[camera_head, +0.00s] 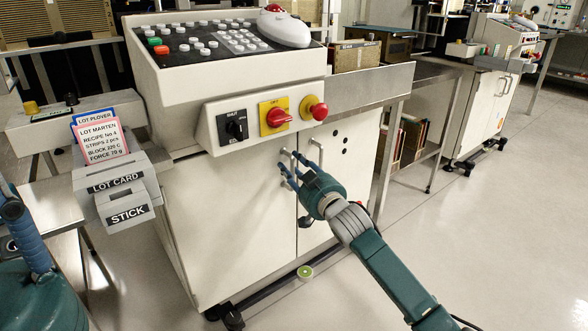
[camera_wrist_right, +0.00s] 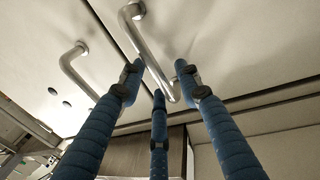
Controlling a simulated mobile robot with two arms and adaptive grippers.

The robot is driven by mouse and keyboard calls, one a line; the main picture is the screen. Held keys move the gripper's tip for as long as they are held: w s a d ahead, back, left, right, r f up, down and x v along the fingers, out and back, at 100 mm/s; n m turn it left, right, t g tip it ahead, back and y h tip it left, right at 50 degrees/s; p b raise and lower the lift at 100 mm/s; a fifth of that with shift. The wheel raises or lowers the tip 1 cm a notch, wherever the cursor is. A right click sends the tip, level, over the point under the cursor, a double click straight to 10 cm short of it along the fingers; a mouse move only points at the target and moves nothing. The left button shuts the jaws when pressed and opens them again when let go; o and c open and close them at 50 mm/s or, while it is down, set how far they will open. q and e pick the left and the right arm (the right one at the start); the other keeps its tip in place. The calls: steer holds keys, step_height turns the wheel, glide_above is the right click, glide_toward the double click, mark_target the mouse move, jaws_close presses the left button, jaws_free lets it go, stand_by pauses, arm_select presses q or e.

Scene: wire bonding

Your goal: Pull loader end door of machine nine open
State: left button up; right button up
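The machine cabinet has two cream front doors, both looking shut: a left door (camera_head: 235,225) and a right door (camera_head: 345,165). No machine number is readable. My right gripper (camera_head: 287,168) is at the left door's handle, fingers pointing at the door. In the right wrist view, that metal handle (camera_wrist_right: 150,55) runs between the spread blue fingers of my right gripper (camera_wrist_right: 158,85). I cannot tell whether they touch it. The right door's handle (camera_wrist_right: 72,65) is farther left and free. My left gripper (camera_head: 22,235) shows only partly at the left edge; its fingertips are unclear.
A panel with a black switch (camera_head: 233,127) and red knobs (camera_head: 279,117) juts out above the doors. A lot card holder (camera_head: 112,187) hangs at left. A small green-topped disc (camera_head: 305,272) is by the base. Open floor (camera_head: 480,230) lies right.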

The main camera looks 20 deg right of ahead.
steer(key=shift+c, duration=0.3)
jaws_close()
